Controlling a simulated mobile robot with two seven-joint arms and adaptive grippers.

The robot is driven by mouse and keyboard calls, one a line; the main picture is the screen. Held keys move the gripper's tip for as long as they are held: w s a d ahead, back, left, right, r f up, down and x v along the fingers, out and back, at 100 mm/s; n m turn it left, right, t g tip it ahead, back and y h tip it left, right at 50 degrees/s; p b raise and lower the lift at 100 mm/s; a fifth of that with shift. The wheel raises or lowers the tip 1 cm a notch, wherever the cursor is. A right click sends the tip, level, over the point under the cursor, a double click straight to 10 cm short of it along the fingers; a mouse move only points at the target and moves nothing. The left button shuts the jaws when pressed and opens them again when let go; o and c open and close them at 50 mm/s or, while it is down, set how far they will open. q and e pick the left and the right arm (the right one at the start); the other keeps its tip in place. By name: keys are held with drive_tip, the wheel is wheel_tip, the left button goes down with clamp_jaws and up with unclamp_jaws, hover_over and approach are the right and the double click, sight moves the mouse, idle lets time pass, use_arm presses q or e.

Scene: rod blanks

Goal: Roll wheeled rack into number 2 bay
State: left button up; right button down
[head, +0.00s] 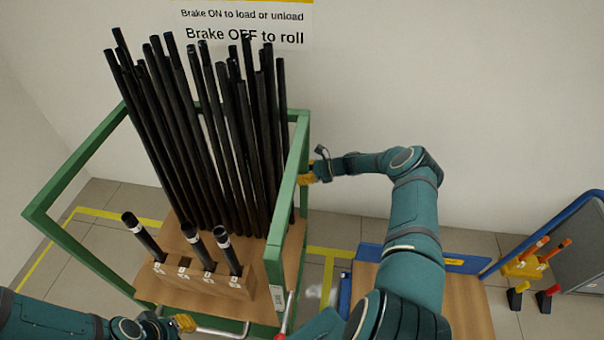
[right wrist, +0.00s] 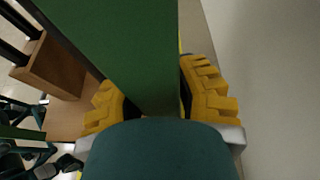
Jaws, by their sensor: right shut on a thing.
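The wheeled rack has a green frame (head: 84,166) and a wooden deck (head: 190,296). Several long black rods (head: 215,150) stand upright in it, leaning slightly. My right gripper (head: 310,173) is shut on the green post at the rack's right side; the right wrist view shows yellow fingers on both sides of the green post (right wrist: 125,45). My left gripper (head: 182,323) is low at the rack's near edge, by a silver bar (head: 222,331); its jaw state is unclear. The rack's wheels and any bay number are hidden or not in view.
Yellow floor lines (head: 120,216) run beside and behind the rack. A blue-edged cart with a wooden deck (head: 470,300) stands close on the right. A wall stands close behind.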

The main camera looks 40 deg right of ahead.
drive_tip(key=shift+s+a+f, duration=0.15)
drive_tip(key=shift+a+f, duration=0.1)
drive_tip(key=shift+a, duration=0.2)
drive_tip(key=c, duration=0.7)
unclamp_jaws()
drive_tip(key=shift+r, duration=0.15)
drive_tip(key=shift+o, duration=0.2)
drive_tip(key=shift+d+r, duration=0.1)
drive_tip(key=shift+d, duration=0.1)
drive_tip(key=v, duration=1.1)
drive_tip(key=shift+s+d, duration=0.2)
drive_tip(key=shift+d, duration=0.1)
